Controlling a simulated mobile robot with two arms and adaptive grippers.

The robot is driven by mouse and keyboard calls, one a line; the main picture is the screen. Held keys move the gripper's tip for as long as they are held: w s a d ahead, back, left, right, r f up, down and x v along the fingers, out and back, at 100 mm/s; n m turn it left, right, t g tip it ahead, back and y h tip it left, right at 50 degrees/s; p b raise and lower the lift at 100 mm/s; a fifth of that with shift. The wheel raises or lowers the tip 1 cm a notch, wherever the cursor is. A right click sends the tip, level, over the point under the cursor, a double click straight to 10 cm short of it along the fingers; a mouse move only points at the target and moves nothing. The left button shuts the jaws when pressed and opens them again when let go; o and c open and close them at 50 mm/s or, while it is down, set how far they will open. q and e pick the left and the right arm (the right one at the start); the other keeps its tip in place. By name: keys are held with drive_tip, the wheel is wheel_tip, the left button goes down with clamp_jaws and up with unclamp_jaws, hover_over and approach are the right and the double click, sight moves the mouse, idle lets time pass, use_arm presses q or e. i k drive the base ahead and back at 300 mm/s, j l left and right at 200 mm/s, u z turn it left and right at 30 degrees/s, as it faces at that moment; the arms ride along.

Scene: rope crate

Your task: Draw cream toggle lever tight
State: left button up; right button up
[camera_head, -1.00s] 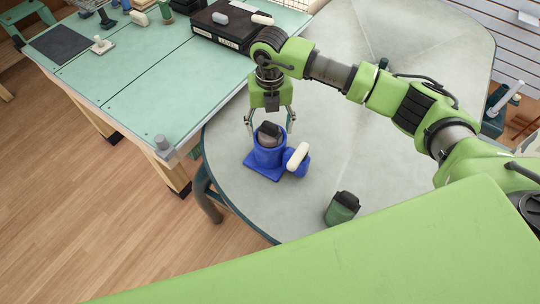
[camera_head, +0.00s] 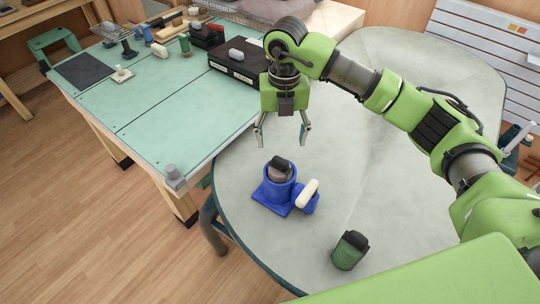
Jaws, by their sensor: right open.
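The cream toggle lever (camera_head: 307,193) sits tilted on the right side of a blue holder (camera_head: 272,195) on the grey round-ended table. A dark object with a brownish-grey body (camera_head: 281,169) stands inside the blue holder's cup. My right gripper (camera_head: 283,140) is open and empty, pointing down above the holder and apart from it. The gap between its fingertips and the dark object's top is clear. My left gripper is not in view.
A dark green, black-topped object (camera_head: 349,250) stands on the table's near right. The grey table (camera_head: 400,150) is largely clear.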

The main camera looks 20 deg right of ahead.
sight(309, 191)
drive_tip(key=k, duration=1.5)
